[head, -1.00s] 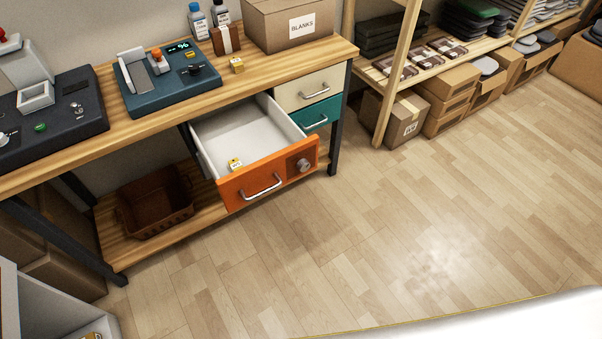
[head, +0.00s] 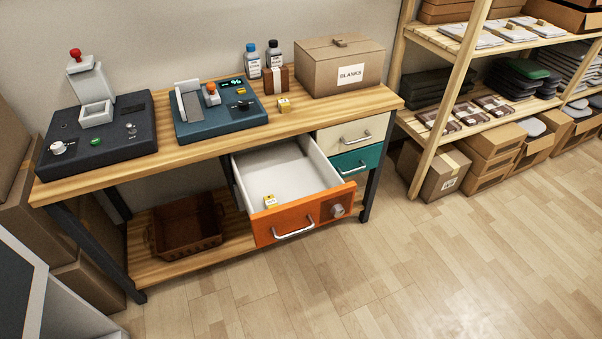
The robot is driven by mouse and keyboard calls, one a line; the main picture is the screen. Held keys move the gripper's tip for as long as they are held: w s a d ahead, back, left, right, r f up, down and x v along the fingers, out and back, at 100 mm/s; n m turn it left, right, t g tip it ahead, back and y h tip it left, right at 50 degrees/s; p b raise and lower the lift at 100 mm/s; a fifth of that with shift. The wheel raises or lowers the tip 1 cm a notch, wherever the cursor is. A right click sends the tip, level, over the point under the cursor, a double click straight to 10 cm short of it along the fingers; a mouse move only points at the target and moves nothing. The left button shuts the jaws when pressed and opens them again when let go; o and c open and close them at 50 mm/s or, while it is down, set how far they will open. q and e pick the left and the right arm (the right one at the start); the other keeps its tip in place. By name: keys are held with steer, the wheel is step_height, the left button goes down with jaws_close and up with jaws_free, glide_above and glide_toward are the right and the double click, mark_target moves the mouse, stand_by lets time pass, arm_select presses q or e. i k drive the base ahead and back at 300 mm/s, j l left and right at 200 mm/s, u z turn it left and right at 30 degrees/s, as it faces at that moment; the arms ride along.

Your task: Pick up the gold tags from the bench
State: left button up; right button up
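A small gold tag (head: 284,105) sits on the wooden bench (head: 330,112), in front of the bottles and to the right of the blue machine. Another small gold tag with a white label (head: 270,201) lies inside the open orange-fronted drawer (head: 285,222), near its front left. The drawer is pulled out from under the bench top and is otherwise empty as far as I can see. Neither of my grippers shows in the head view.
On the bench stand a dark press (head: 98,140), a blue machine with a lit display (head: 220,115), two bottles (head: 252,62) and a BLANKS box (head: 340,68). A brown basket (head: 186,232) is on the lower shelf. Loaded shelving (head: 470,120) stands right. The floor (head: 400,270) in front is clear.

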mark_target(283, 104)
steer(key=i+l, duration=0.3)
steer(key=i+l+u, duration=0.15)
steer(key=l, duration=0.3)
steer(key=i+l, duration=0.4)
steer(key=i+l+u, duration=0.1)
steer(key=i+l, duration=0.15)
steer(key=l, duration=0.2)
